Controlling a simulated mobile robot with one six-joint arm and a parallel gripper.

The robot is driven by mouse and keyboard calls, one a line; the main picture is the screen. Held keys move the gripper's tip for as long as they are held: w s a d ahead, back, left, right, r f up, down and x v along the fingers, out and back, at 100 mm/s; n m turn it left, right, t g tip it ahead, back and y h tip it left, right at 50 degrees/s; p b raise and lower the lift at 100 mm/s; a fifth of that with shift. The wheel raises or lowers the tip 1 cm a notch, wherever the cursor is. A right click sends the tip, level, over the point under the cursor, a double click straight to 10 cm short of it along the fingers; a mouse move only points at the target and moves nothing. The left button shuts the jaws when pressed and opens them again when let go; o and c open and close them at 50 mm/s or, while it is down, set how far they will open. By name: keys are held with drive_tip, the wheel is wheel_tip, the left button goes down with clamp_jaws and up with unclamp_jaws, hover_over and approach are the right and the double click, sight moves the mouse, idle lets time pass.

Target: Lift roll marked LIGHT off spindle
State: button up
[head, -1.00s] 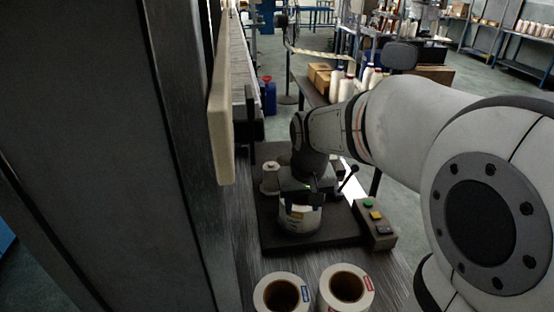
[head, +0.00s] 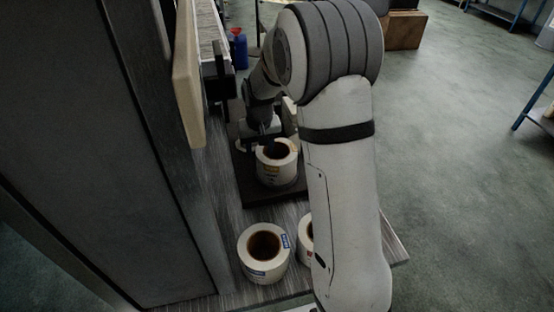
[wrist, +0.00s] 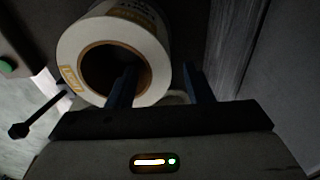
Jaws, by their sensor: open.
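A white roll with a brown core and an orange label (head: 270,178) stands upright on the dark plate; I cannot read the label surely in the head view. In the wrist view the roll (wrist: 95,42) shows its open core and orange label at its left edge. My gripper (wrist: 157,67) is open, one finger over the core opening and the other just outside the roll's wall. How deep the fingers reach is unclear. In the head view my gripper (head: 262,138) is dark and sits at the roll's far rim. The spindle is not clearly visible.
A roll with a blue label (head: 262,268) stands on the bench in front. Another roll (head: 306,232) beside it is mostly behind my arm. A machine panel (head: 95,150) rises at the left. A black lever (wrist: 38,113) and green button (wrist: 7,67) are near the roll.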

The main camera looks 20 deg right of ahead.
drive_tip(key=shift+w+f, duration=0.15)
drive_tip(key=shift+f, duration=1.2)
drive_tip(key=shift+c, duration=0.5)
clamp_jaws()
drive_tip(key=shift+r, duration=0.1)
